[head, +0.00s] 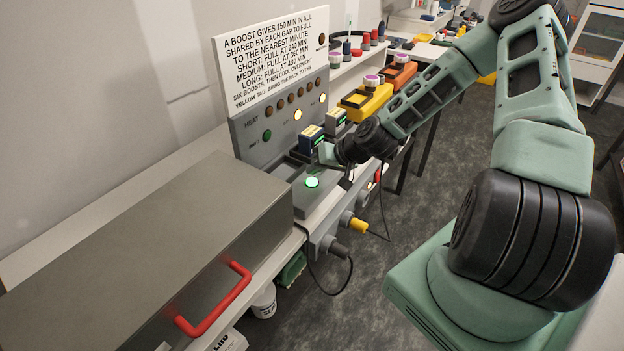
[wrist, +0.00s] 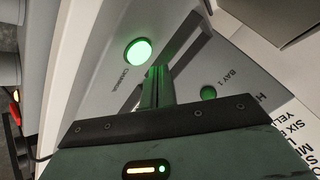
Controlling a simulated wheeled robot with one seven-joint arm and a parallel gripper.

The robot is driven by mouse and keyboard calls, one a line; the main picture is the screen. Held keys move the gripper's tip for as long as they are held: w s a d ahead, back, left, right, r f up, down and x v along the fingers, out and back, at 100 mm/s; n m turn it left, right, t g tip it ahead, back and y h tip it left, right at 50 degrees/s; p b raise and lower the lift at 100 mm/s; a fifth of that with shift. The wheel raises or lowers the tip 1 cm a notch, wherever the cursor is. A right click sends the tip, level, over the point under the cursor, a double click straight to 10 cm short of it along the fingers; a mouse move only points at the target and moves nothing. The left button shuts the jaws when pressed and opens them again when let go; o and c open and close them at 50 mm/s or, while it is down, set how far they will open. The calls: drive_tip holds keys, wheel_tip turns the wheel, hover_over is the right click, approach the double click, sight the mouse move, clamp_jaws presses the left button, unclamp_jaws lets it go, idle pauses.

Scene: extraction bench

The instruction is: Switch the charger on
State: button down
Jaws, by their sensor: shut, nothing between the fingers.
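The charger (head: 262,143) is a grey unit with an upright panel and a flat deck. A round button (head: 312,182) glows green on the deck; it also shows in the wrist view (wrist: 138,52), with small lettering beside it that I cannot read surely. My gripper (head: 328,156) is shut and empty, over the deck near the button. In the wrist view its closed fingers (wrist: 158,82) are beside the lit button; whether they touch the deck, I cannot tell. Two dark packs with yellow tops, a nearer one (head: 306,142) and a farther one (head: 336,121), stand in the charger.
A sign (head: 272,58) above the panel gives boost and charge times. The panel has a dark green lamp (head: 267,135), two pale lit lamps and several brown ones. A grey box with a red handle (head: 214,300) stands at front left. Yellow and orange devices (head: 366,101) stand beyond.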

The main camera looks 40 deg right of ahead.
sight(315, 183)
drive_tip(key=shift+r+p, duration=1.5)
drive_tip(key=shift+r, duration=0.7)
drive_tip(key=shift+a, duration=0.2)
drive_tip(key=s+a+r+n+g+h, duration=0.2)
drive_tip(key=s+a+r+g, duration=0.15)
drive_tip(key=s+r, duration=0.45)
drive_tip(key=s+a+r+n+g+h, duration=0.2)
drive_tip(key=s+a+r, duration=0.3)
drive_tip(key=s+r, duration=0.35)
drive_tip(key=s+a+f+n+g+b, duration=0.1)
drive_tip(key=s+a+n+b, duration=0.1)
drive_tip(key=s+a, duration=0.4)
drive_tip(key=s+a+f+n+g+b, duration=0.1)
drive_tip(key=s+a+n, duration=0.4)
drive_tip(key=a, duration=0.7)
drive_tip(key=shift+s+f+n+g+y+b, duration=0.35)
drive_tip(key=shift+s+f+b, duration=0.1)
drive_tip(key=shift+s+b, duration=0.6)
